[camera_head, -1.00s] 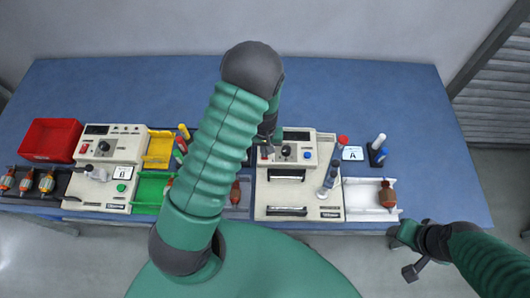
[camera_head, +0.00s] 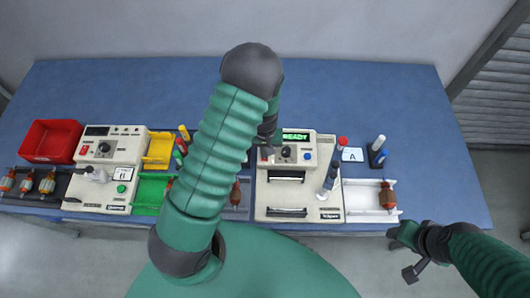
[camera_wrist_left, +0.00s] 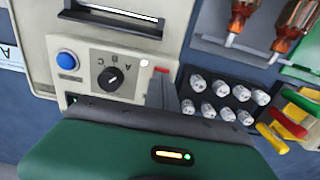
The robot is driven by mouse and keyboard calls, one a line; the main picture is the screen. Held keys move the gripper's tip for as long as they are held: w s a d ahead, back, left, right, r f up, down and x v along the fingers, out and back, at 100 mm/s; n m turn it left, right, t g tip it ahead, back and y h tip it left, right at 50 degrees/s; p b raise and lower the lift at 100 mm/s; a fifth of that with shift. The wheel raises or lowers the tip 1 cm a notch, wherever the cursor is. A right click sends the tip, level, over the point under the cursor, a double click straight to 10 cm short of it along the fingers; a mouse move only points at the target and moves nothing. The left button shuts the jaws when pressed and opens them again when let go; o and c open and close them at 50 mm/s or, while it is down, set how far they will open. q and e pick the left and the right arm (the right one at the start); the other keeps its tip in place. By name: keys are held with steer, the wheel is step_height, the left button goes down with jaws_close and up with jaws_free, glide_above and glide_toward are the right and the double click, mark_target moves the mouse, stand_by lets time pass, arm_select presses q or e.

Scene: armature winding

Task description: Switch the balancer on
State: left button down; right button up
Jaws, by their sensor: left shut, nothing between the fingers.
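The balancer (camera_head: 272,200) is the cream machine right of centre on the bench. Its display (camera_head: 295,136) is lit green and reads READY. Its panel has a black dial (camera_wrist_left: 110,79) marked A, B, C and a blue button (camera_wrist_left: 67,61). A small red part (camera_wrist_left: 161,70), apparently the switch, shows beside my left gripper (camera_wrist_left: 161,92) in the left wrist view. My left gripper is shut and empty, with its tip at the panel; I cannot tell whether it touches. My left arm crosses the middle of the head view. My right gripper (camera_head: 408,250) hangs off the bench's front right; its fingers are unclear.
A second cream machine (camera_head: 104,160) stands left, beside a red bin (camera_head: 50,141). Yellow (camera_head: 159,148) and green trays are partly hidden by my arm. A white cradle (camera_head: 361,200) holds an armature (camera_head: 387,196). The blue bench (camera_head: 350,95) is clear at the back.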

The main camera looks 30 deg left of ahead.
arm_select(q)
step_height(320, 180, up, 6)
steer(key=p, duration=0.4)
stand_by(0.3)
